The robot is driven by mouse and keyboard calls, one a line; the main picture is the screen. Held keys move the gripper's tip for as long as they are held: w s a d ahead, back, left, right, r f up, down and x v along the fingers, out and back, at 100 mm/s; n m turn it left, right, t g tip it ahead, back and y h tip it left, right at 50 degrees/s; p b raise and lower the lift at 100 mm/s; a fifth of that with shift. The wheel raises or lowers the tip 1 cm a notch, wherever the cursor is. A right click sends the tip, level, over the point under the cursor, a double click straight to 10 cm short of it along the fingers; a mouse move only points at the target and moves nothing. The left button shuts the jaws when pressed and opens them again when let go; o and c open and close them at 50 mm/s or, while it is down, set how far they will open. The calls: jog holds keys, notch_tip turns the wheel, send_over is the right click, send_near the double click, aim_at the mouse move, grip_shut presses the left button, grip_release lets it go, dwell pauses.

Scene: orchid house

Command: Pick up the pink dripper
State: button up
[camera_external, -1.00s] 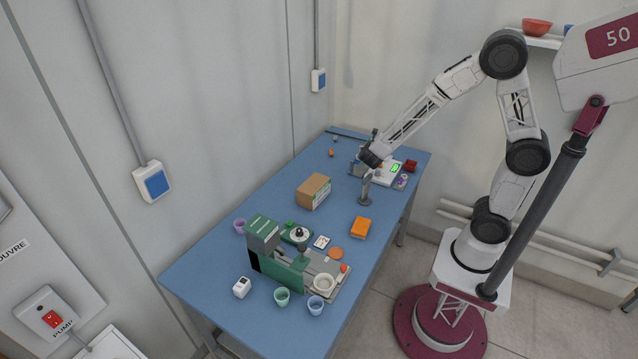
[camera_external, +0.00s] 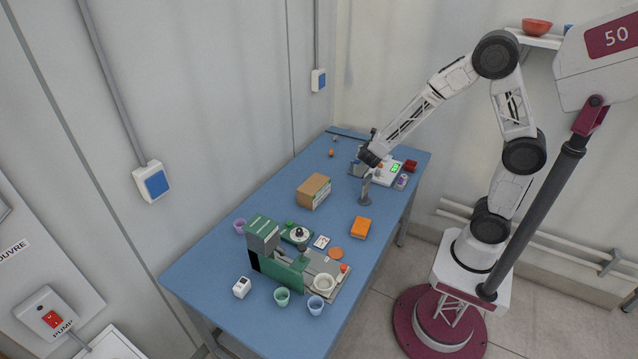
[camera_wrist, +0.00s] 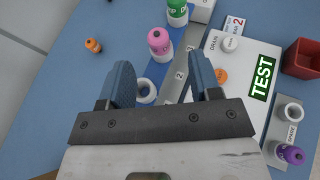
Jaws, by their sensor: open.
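The pink dripper (camera_wrist: 159,42) stands on the blue strip in the wrist view, ahead of and between my fingertips. It has a dark spot on its top. My gripper (camera_wrist: 161,78) is open, with one blue finger at each side and nothing held. The dripper is beyond the fingertips, not between the pads. In the external view my gripper (camera_external: 371,156) hangs over the far end of the blue table; I cannot make out the pink dripper there.
A green dripper (camera_wrist: 177,12) stands just beyond the pink one. A white ring (camera_wrist: 146,90) lies between my fingers. The white TEST board (camera_wrist: 250,55), a purple dripper (camera_wrist: 290,153) and a red box (camera_wrist: 303,58) are at right. A cardboard box (camera_external: 313,191) stands nearer the camera.

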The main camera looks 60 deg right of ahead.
jog(key=shift+x, duration=2.55)
jog(key=shift+w, duration=0.15)
jog(key=shift+c, duration=0.2)
jog(key=c, duration=1)
